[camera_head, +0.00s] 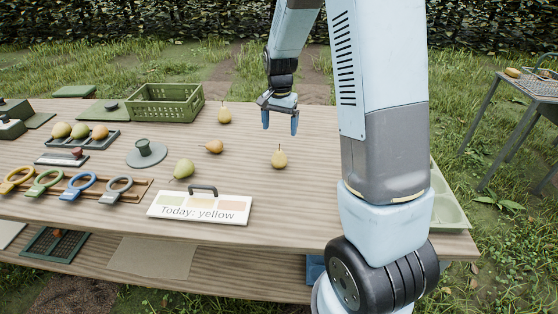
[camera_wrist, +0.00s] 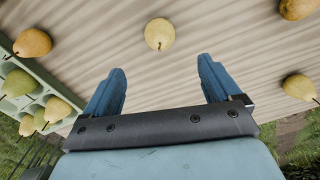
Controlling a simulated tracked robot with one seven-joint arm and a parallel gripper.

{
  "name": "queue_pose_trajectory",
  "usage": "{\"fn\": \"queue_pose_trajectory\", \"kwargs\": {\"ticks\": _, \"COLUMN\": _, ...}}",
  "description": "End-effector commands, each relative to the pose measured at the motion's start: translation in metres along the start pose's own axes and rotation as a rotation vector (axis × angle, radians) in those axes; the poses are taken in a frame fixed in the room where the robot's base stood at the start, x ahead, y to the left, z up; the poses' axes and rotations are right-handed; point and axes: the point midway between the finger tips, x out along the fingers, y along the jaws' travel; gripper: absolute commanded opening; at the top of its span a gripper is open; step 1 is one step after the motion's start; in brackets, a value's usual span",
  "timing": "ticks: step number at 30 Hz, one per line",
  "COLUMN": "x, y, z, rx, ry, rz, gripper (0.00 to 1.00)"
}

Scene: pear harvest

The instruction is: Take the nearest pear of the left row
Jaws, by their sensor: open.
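My gripper (camera_head: 280,117) hangs above the rear of the table, open and empty. Its blue fingers show wide apart in the wrist view (camera_wrist: 161,78). The nearest left pear is not clearly visible in the wrist view.
A green crate (camera_head: 165,114) stands at the back left. A sign reading "Today: yellow" (camera_head: 200,207) stands at the front, close to the nearest pear. A tray with pears (camera_head: 84,145) and coloured ring handles lie left. A pale green tray (camera_head: 447,205) is partly behind my arm.

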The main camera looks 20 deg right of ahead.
Motion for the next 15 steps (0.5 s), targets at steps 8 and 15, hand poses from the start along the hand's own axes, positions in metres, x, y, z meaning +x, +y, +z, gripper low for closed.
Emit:
{"fn": "queue_pose_trajectory", "kwargs": {"ticks": 8, "x": 0.036, "y": 0.000, "z": -0.001, "rx": 0.006, "ry": -0.005, "rz": 0.006, "gripper": 0.90}}
{"fn": "queue_pose_trajectory", "kwargs": {"ticks": 15, "x": 0.075, "y": 0.000, "z": -0.001, "rx": 0.006, "ry": -0.004, "rz": 0.005, "gripper": 0.90}}
